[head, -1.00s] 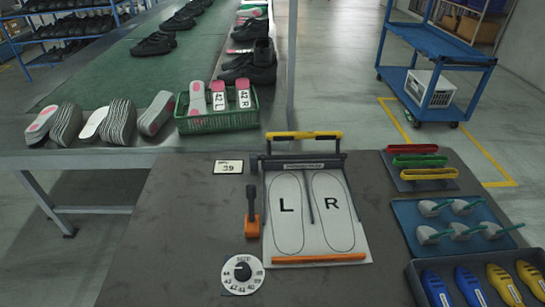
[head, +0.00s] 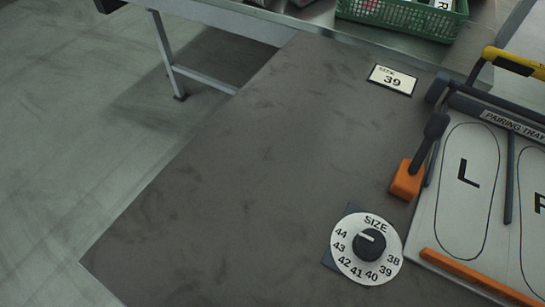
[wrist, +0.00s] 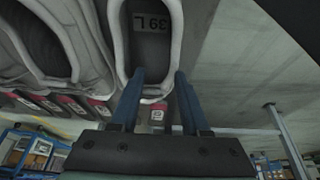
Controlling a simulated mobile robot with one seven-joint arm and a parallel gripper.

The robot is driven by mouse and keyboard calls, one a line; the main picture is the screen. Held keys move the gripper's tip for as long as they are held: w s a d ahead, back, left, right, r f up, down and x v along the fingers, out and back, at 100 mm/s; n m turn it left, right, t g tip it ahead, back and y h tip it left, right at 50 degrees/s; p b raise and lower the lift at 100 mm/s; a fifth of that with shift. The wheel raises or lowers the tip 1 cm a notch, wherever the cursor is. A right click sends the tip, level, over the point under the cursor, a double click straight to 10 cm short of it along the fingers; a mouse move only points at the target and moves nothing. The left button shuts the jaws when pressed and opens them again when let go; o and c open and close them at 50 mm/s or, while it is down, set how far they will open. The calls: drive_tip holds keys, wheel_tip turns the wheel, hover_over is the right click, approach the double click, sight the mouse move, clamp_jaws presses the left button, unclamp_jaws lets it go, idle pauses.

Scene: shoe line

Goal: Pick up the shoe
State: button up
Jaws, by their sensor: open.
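In the wrist view, a dark shoe with a pale rim (wrist: 176,30) shows its opening, and a label inside reads 39 L. My gripper (wrist: 160,76) is open, with two blue fingers pointing at this shoe. The left finger overlaps the opening and the right finger lies by the rim's right side. I cannot tell whether either touches it. Another grey shoe (wrist: 70,45) sits close on the left. The head view shows neither my gripper nor these shoes. It shows the pairing tray (head: 455,245) with L and part of R outlines, empty in the part seen.
In the head view, a size 39 card (head: 392,80), an orange-based lever (head: 406,182) and a size dial (head: 368,246) are on the dark table. A green basket (head: 400,20) is at the top. Pink-tagged items (wrist: 98,110) lie beyond the shoes in the wrist view.

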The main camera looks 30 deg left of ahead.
drive_tip(key=shift+a+f+n, duration=0.15)
drive_tip(key=shift+a+n, duration=0.15)
drive_tip(key=shift+a, duration=0.65)
drive_tip(key=b+x, duration=0.4)
drive_tip(key=x, duration=0.3)
drive_tip(key=shift+w+a+b, duration=0.15)
drive_tip(key=shift+w+b, duration=0.05)
drive_tip(key=shift+b, duration=0.2)
clamp_jaws()
